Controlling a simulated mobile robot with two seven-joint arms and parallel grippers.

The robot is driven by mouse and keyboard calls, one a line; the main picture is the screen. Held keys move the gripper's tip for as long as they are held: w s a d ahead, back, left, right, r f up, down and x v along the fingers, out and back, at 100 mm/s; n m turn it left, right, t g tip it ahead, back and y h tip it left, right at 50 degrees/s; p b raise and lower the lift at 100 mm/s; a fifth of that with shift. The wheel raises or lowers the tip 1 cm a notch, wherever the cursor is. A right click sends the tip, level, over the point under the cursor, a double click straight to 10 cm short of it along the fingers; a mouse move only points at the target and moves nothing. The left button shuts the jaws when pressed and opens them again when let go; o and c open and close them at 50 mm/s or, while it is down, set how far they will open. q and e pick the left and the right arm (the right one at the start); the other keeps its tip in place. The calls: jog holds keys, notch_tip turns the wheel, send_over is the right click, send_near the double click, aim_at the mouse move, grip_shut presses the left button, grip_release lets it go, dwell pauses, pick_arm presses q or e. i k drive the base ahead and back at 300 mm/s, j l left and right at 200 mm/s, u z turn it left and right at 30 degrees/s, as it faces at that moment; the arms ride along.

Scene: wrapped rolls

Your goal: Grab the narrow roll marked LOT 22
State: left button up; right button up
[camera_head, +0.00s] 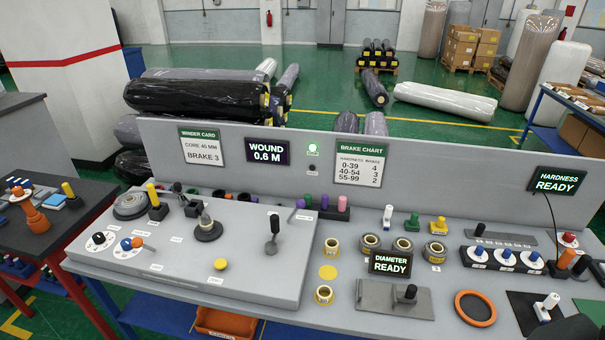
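Several small ring-shaped rolls stand on the right part of the grey bench. One pale roll (333,247) sits beside the control panel, and another pale roll (324,294) stands nearer the front. Three rolls with darker outer bands stand behind the diameter display: a left one (370,242), a middle one (402,245) and a right one (435,252). Small labels show near some of them, but they are too small to read, so I cannot tell which is LOT 22. Neither of my grippers is in view.
The diameter display (391,263) stands behind a grey gauge plate (395,299). An orange ring (475,308) lies to its right. A control panel (190,250) with levers fills the left. A low upright wall (440,178) closes the bench's back. A yellow disc (328,272) lies between the pale rolls.

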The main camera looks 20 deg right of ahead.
aim_at(368, 241)
jog(key=i, duration=2.85)
jog(key=i+j+z, duration=0.15)
jog(key=i, duration=0.5)
jog(key=i+j, duration=0.1)
jog(key=i, duration=0.5)
jog(key=i+j+z, duration=0.15)
jog(key=i, duration=0.45)
jog(key=i+z, duration=0.2)
jog(key=z, duration=4.1)
